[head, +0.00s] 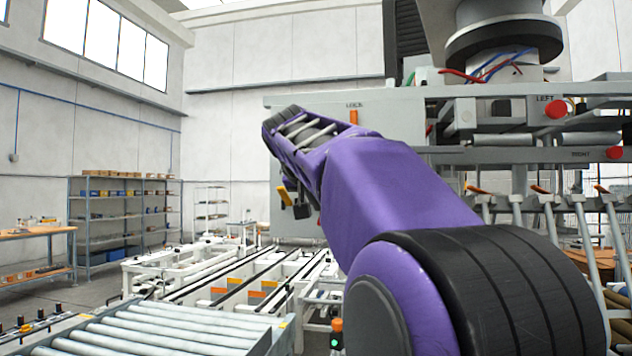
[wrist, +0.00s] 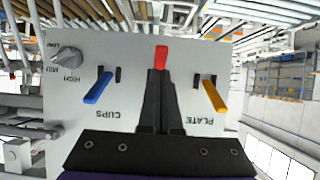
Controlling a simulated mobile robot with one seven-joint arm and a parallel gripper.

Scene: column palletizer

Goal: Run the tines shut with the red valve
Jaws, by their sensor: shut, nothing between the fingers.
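The red valve (wrist: 161,56) is a small lever in the middle of a grey panel in the wrist view, where the picture is upside down. My gripper (wrist: 161,76) is shut and empty, its black fingertips right at the lever's end. I cannot tell whether they touch it. The lever's slot is mostly hidden behind the fingers. In the head view my arm hides the red valve and most of the gripper. Several grey bars, which look like the tines (head: 517,222), hang at the right in the head view.
A blue lever (wrist: 97,88) marked CUPS and a yellow lever (wrist: 214,97) marked PLATE flank the red one closely. A grey knob (wrist: 68,57) is on the same panel. An orange LOCK lever (head: 353,117) and a red LEFT button (head: 556,109) are higher on the machine.

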